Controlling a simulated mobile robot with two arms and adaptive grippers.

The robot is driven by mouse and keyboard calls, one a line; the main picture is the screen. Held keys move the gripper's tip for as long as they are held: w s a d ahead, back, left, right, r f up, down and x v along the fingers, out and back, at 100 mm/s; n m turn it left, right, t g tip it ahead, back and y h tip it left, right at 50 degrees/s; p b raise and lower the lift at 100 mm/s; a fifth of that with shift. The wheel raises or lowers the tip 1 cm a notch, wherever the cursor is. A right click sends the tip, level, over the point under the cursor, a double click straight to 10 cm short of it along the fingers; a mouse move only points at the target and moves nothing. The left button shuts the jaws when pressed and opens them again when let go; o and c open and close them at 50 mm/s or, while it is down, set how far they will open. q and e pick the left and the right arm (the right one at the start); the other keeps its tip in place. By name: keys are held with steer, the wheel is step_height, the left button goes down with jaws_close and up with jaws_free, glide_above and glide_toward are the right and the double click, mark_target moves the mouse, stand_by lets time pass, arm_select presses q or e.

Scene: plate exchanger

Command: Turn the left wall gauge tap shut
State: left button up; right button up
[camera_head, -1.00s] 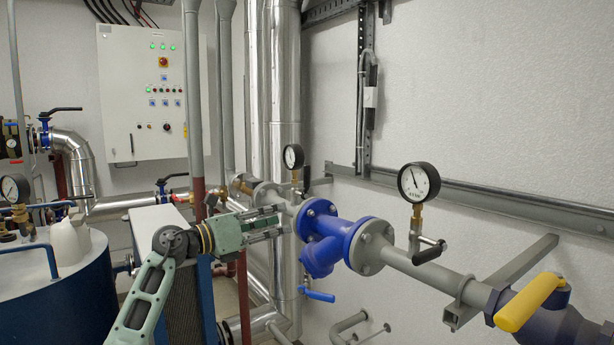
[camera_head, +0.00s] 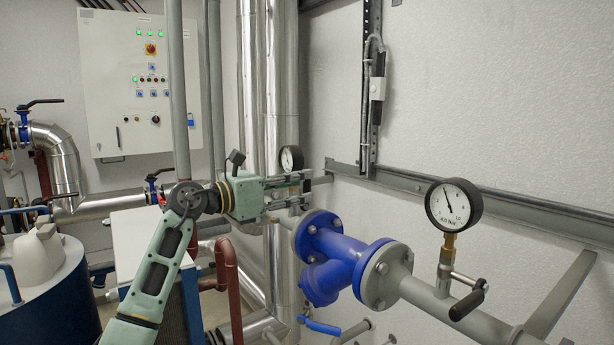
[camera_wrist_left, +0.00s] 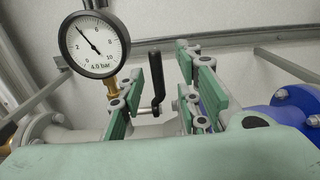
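The left wall gauge (camera_head: 291,158) is a small black-rimmed dial on the pipe, partly hidden behind my left gripper (camera_head: 300,190). In the left wrist view the same gauge (camera_wrist_left: 95,45) is large, on a brass stem. Its tap has a black lever handle (camera_wrist_left: 157,77) that stands upright, with a metal crank at its foot. My left gripper (camera_wrist_left: 160,92) is open, with one finger on each side of the handle and a visible gap to both. In the head view the tap is hidden by the gripper. My right gripper is not in view.
A blue strainer (camera_head: 335,262) with flanges sits on the pipe right of my left gripper. A second gauge (camera_head: 453,205) with a black-handled tap (camera_head: 467,303) stands further right. A grey wall rail (camera_head: 520,205) runs behind. A control cabinet (camera_head: 140,80) hangs at the left.

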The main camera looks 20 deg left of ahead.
mark_target(303, 184)
arm_select(q)
steer(key=p+x, duration=0.1)
steer(key=x, duration=0.2)
steer(key=shift+w+d+f, duration=0.1)
steer(key=shift+w, duration=0.2)
steer(key=shift+w+f, duration=0.1)
steer(key=shift+w, duration=0.05)
steer(key=shift+c, duration=0.2)
jaws_close()
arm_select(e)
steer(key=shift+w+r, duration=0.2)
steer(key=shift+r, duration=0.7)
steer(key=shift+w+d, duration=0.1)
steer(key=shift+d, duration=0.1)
